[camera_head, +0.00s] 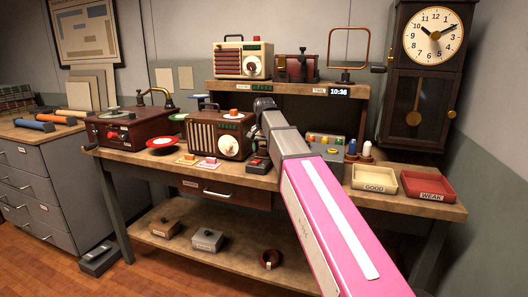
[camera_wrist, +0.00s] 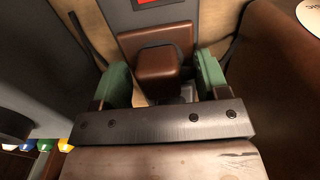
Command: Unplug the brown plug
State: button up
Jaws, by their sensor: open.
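The brown plug (camera_wrist: 158,66) is a blocky piece with a brown base plate, seated on a grey panel in the wrist view. My gripper (camera_wrist: 163,82) is open, with one green-padded finger on each side of the plug. A gap shows between the plug and each pad, wider on the right. My gripper (camera_head: 263,104) also shows in the head view, at the workbench beside the brown radio. I cannot make out the plug in the head view.
The brown radio (camera_head: 220,137) stands left of my gripper. A dark box with a red button (camera_head: 258,163) sits below it. A cream tray (camera_head: 375,179) and a red tray (camera_head: 427,187) lie at right. A red light (camera_wrist: 145,3) sits above the plug.

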aim_at(264, 146)
grip_shut()
jog(key=shift+r, duration=0.15)
jog(key=shift+r, duration=2.85)
